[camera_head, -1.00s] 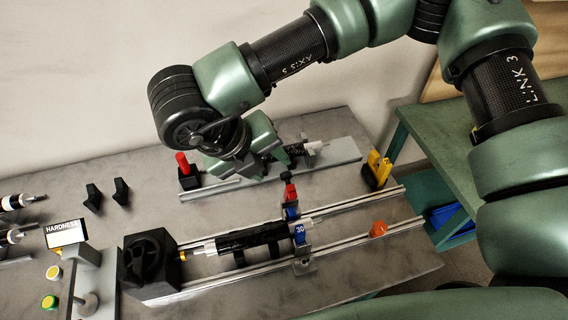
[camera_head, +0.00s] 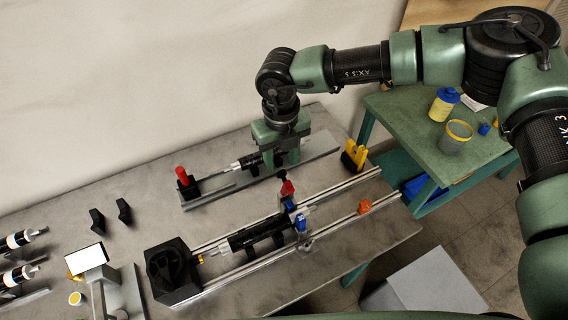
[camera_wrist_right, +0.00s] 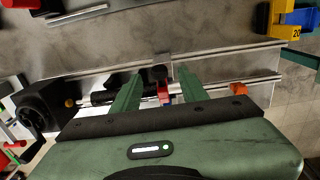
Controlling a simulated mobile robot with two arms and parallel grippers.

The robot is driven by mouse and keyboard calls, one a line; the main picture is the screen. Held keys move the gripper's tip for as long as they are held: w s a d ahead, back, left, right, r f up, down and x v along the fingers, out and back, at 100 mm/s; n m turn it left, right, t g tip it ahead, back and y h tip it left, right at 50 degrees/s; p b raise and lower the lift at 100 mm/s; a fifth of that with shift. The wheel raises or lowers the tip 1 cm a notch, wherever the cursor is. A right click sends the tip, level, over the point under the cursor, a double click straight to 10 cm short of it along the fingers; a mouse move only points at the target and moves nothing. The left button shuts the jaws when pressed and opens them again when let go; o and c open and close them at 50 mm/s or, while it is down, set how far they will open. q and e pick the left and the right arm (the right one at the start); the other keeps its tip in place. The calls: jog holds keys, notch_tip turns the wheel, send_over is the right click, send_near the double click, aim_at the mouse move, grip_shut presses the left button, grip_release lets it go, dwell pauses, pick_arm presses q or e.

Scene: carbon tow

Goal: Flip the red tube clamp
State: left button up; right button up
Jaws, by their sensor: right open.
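The red tube clamp (camera_head: 286,188) stands upright behind the middle of the front rail fixture, with a black knob on top and a blue part just below it. A dark tube (camera_head: 250,237) lies along this fixture. My right gripper (camera_head: 281,157) points down over the rear rail fixture, behind the clamp; its fingertips are hard to make out there. In the right wrist view, the open, empty fingers (camera_wrist_right: 159,73) frame the clamp's black knob and red arm (camera_wrist_right: 163,91) from above; contact cannot be told. My left gripper is out of view.
A red-handled block (camera_head: 182,174) stands at the rear fixture's left end, and a yellow clamp (camera_head: 354,155) at the right. A green side table (camera_head: 410,125) holds containers.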

aim_at(284, 185)
jog(key=shift+f+p, duration=0.45)
jog(key=shift+f, duration=1.35)
grip_shut()
